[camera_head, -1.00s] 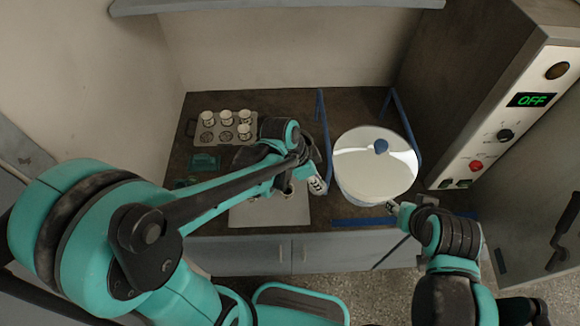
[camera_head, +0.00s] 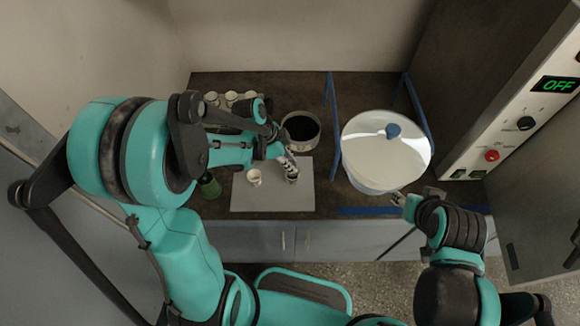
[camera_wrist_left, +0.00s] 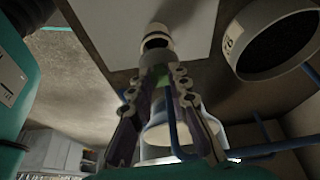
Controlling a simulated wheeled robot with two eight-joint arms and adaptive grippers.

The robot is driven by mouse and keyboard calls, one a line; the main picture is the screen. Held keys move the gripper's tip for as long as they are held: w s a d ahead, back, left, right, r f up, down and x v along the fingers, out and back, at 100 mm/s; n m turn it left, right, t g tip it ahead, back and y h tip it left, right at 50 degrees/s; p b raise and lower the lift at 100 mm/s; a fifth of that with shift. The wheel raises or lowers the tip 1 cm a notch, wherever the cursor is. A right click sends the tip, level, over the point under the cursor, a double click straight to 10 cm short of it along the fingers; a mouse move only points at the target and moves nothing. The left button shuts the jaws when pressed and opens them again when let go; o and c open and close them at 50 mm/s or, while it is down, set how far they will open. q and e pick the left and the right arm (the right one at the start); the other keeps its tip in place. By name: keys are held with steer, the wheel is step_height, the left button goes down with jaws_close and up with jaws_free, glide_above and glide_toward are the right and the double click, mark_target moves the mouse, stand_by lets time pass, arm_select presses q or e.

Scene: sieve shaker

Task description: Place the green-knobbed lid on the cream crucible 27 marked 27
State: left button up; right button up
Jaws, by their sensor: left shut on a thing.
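My left gripper (camera_head: 289,166) is over the right part of the pale board (camera_head: 240,200), pointing down. In the left wrist view its fingers (camera_wrist_left: 165,82) are shut on a green piece (camera_wrist_left: 162,75), which looks like the lid's green knob; the lid's disc is hard to make out. An open cream crucible (camera_wrist_left: 157,30) stands just beyond the fingertips there. In the head view one cream crucible (camera_head: 254,177) stands on the board left of the gripper, and another small cup (camera_head: 291,177) is at the fingertips. I cannot read a 27. My right gripper (camera_head: 398,199) is beside the large white vessel, its jaws unclear.
A dark round pan (camera_head: 301,128) stands behind the board. The large white vessel (camera_head: 370,165) with a blue knob is to the right, between blue rails (camera_head: 331,110). A rack of several crucibles (camera_head: 231,98) is at the back left. A control panel (camera_head: 520,120) reads OFF.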

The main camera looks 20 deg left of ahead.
arm_select(q)
steer(key=shift+w+f, duration=0.1)
steer(key=shift+f, duration=0.8)
steer(key=shift+r, duration=0.1)
steer(key=shift+f+b, duration=0.55)
steer(key=shift+b, duration=0.1)
steer(key=o, duration=0.8)
steer(key=shift+r, duration=0.1)
steer(key=shift+o, duration=0.2)
steer(key=shift+r, duration=0.1)
